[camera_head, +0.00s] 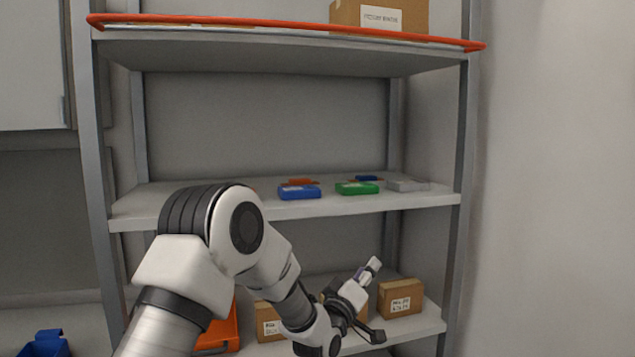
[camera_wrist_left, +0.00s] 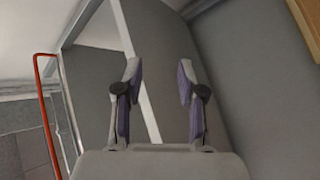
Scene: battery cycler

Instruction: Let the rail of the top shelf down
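The orange rail (camera_head: 285,27) of the top shelf (camera_head: 300,55) runs across the shelf's front edge, slightly above the board, with bent ends at both front posts. My left gripper (camera_head: 376,300) is far below it, in front of the bottom shelf. In the left wrist view the two fingers of this gripper (camera_wrist_left: 159,70) stand apart with nothing between them. A red-orange bar (camera_wrist_left: 45,115) shows at the left of that view, away from the fingers; I cannot tell which shelf it belongs to. My right gripper is not in view.
A cardboard box (camera_head: 380,17) stands on the top shelf. The middle shelf (camera_head: 200,205) holds a blue case (camera_head: 299,191), a green case (camera_head: 357,188) and smaller items. Cardboard boxes (camera_head: 401,298) and an orange bin (camera_head: 222,330) are low down. A wall is at right.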

